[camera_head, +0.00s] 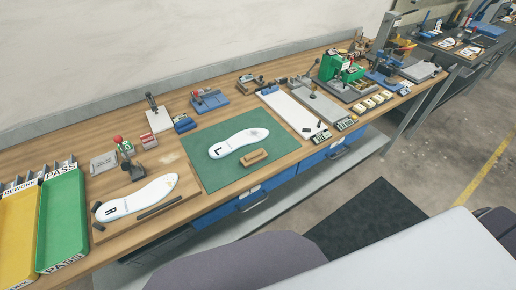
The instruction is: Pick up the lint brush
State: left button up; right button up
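A small tan, block-shaped piece that looks like the lint brush (254,157) lies on the green mat (199,149), near the mat's front edge. A white insole marked L (238,143) lies just behind it on the same mat, apart from it or nearly so. Neither of my grippers is in view, and nothing is holding the brush.
A white insole marked R (137,199) lies on a wooden board at the left. Green PASS (62,219) and yellow REWORK (18,230) trays stand at the far left. Blue blocks (184,124) and several fixtures line the wooden bench's back and right.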

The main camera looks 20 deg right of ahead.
aim_at(255, 157)
jog(key=i+l+u, duration=0.15)
jog(key=l, duration=0.3)
jog(key=l+u, duration=0.2)
jog(key=l, duration=0.2)
jog(key=i+l+u, duration=0.15)
jog(key=l, duration=0.3)
